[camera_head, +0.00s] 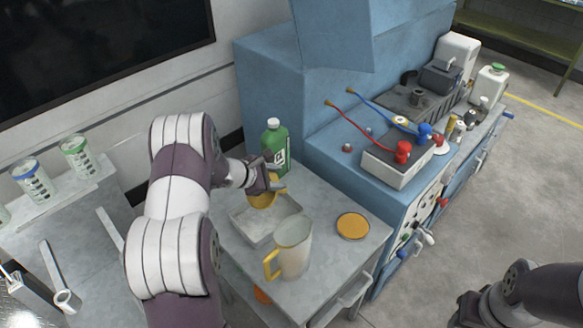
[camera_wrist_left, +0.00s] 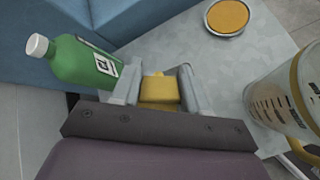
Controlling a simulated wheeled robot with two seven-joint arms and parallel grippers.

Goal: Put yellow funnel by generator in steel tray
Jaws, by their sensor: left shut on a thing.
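My left gripper (camera_head: 268,183) is shut on the yellow funnel (camera_head: 262,199), just above the back part of the steel tray (camera_head: 240,232). The funnel (camera_wrist_left: 160,92) also shows between the two fingers in the left wrist view. The gripper partly hides the funnel, and I cannot tell whether it touches the tray. The tray is a shallow open metal box on the grey side table. My right gripper (camera_head: 468,312) is only partly in view at the lower right, away from the table, and its fingers are not clear.
A green bottle (camera_head: 275,146) stands behind the tray. A measuring jug (camera_head: 294,248) with a yellow handle stands at its front right. A round orange-topped dish (camera_head: 353,226) lies further right. The blue machine (camera_head: 400,175) borders the table, with a battery and cables on top.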

